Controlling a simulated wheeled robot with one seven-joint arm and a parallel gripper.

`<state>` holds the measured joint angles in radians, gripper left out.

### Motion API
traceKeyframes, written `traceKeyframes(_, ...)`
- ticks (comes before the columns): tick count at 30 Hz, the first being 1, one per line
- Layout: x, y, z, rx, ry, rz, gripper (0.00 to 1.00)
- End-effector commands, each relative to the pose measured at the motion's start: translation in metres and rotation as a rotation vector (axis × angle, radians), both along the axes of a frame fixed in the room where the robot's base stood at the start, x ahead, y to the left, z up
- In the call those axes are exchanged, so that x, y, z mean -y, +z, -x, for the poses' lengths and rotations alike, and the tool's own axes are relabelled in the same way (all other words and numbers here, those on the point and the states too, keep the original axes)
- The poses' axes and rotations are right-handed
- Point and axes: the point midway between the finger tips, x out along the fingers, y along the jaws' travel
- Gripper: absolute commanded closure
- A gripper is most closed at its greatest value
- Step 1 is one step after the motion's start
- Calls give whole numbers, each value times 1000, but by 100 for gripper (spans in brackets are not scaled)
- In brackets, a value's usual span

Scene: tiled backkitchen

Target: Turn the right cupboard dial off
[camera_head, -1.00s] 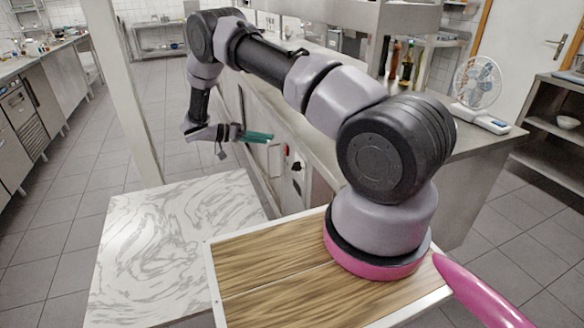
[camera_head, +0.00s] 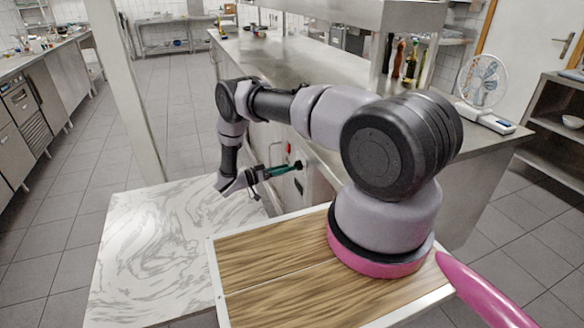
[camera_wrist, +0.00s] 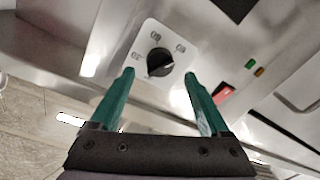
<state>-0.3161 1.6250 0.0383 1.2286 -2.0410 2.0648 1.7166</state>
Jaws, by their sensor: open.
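The dial (camera_wrist: 160,62) is a round black knob on a light square plate with printed marks, on the steel cupboard front. In the head view it is a small dark knob (camera_head: 299,165) on the cupboard side, just past my fingertips. My gripper (camera_head: 288,169) has green fingers and reaches toward the cupboard front. In the wrist view my gripper (camera_wrist: 159,76) is open, with one fingertip on each side of the dial's lower part. I cannot tell whether the fingers touch the dial. The dial's exact setting is hard to read.
The steel counter (camera_head: 330,95) stands above the cupboard. A marble-patterned top (camera_head: 150,250) lies below my arm. Floor at left is clear.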

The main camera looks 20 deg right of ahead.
Motion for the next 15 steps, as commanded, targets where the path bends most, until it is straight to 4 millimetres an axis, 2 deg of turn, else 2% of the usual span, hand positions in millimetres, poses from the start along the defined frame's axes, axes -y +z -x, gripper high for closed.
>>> traceKeyframes(3, 18, 0, -1, 0, -3, -1, 20)
traceKeyframes(6, 26, 0, -2, 0, -2, -1, 20)
traceKeyframes(15, 31, 0, -2, 0, 0, -1, 20)
